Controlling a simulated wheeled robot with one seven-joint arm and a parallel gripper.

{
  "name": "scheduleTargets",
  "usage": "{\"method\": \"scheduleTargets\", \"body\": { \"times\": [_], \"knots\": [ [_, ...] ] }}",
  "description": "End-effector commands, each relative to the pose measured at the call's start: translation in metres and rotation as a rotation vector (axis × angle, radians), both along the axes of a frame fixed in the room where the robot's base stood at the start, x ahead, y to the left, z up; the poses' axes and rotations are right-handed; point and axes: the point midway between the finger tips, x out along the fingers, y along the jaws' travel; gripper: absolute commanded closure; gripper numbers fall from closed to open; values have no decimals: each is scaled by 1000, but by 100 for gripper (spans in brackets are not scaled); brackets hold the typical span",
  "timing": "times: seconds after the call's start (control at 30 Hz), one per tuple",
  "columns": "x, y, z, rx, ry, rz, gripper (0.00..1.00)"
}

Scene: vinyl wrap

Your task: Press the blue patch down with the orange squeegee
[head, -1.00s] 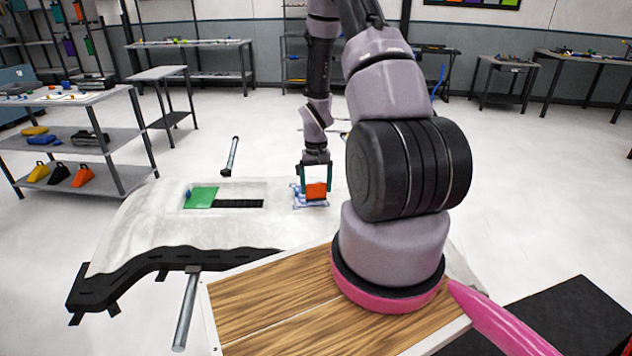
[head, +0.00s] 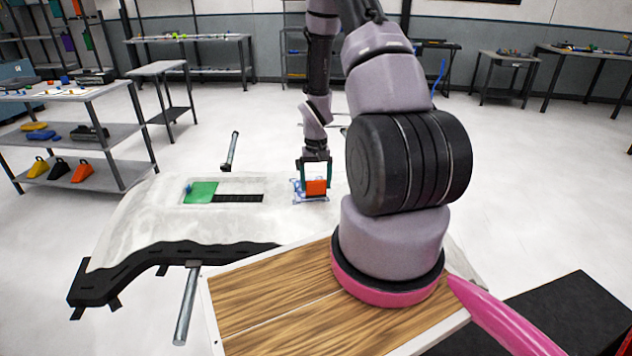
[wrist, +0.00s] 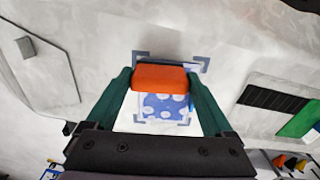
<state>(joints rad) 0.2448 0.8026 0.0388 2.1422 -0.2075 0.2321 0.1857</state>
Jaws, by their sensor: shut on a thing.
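The orange squeegee (head: 316,187) is held between the two green fingers of my gripper (head: 315,178). In the wrist view my gripper (wrist: 160,82) is shut on the orange squeegee (wrist: 160,77), which lies across between the fingertips. The blue patch (wrist: 165,107) has white spots and lies on the pale panel, directly below and partly behind the squeegee. In the head view the blue patch (head: 299,197) shows only at its edges around the squeegee. Grey corner marks frame the patch area. I cannot tell whether the squeegee touches the patch.
The pale curved panel (head: 150,225) has a recessed strip with a green piece (head: 201,192) and a black strip (head: 238,198), left of my gripper. A wooden board (head: 270,310) is in front. A shelf rack (head: 110,135) stands at the left.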

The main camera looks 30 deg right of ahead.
Motion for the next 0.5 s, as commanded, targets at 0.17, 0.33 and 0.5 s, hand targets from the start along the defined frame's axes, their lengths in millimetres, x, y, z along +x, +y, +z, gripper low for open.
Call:
{"method": "scheduleTargets", "body": {
  "times": [0.17,0.33,0.5],
  "knots": [
    [0,0,-4,0,0,0,58],
    [0,0,-8,0,0,1,58],
    [0,0,-9,0,-1,1,58]
  ]
}}
